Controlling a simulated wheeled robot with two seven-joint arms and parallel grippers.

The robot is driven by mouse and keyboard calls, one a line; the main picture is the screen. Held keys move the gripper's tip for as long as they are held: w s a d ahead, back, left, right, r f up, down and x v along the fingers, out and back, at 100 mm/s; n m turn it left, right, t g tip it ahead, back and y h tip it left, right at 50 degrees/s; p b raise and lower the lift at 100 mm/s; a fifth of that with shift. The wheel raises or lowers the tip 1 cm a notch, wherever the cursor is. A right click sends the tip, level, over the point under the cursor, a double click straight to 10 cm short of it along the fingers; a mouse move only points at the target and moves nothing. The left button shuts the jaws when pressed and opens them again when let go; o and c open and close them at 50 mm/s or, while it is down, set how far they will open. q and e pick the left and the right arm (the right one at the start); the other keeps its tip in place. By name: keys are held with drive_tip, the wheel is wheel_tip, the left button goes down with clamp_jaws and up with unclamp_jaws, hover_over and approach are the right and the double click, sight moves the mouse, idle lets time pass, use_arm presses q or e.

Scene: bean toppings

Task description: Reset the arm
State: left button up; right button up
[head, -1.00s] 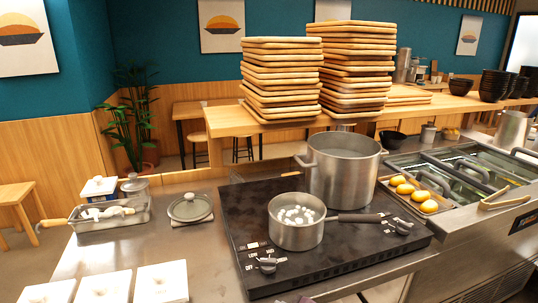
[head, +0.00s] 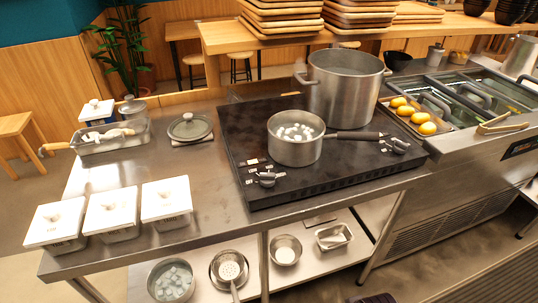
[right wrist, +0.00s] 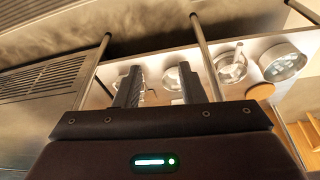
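My right gripper (right wrist: 158,80) shows in the right wrist view with its two dark fingers apart and nothing between them. It points toward the lower shelf under the counter, with free space around the fingers. In the head view, only a small dark piece shows at the bottom edge, and I cannot tell which part of me it is. My left gripper is not in view.
The black stove (head: 340,165) bears a small pot (head: 294,150) with white pieces and a large pot (head: 343,90). Lidded white containers (head: 112,212) stand at the counter's front left. Bowls and a strainer (head: 229,266) are on the lower shelf (head: 312,268).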

wheel_tip(320, 180, down, 14)
drive_tip(key=s, duration=0.2)
drive_tip(key=s+d+f+g, duration=0.1)
drive_tip(key=s+d+f, duration=0.1)
drive_tip(key=s+f, duration=0.8)
drive_tip(key=s+d+f+g, duration=0.1)
drive_tip(key=s+d+f, duration=0.1)
drive_tip(key=s+f, duration=0.9)
drive_tip(key=shift+s+f, duration=0.2)
drive_tip(key=shift+f, duration=0.65)
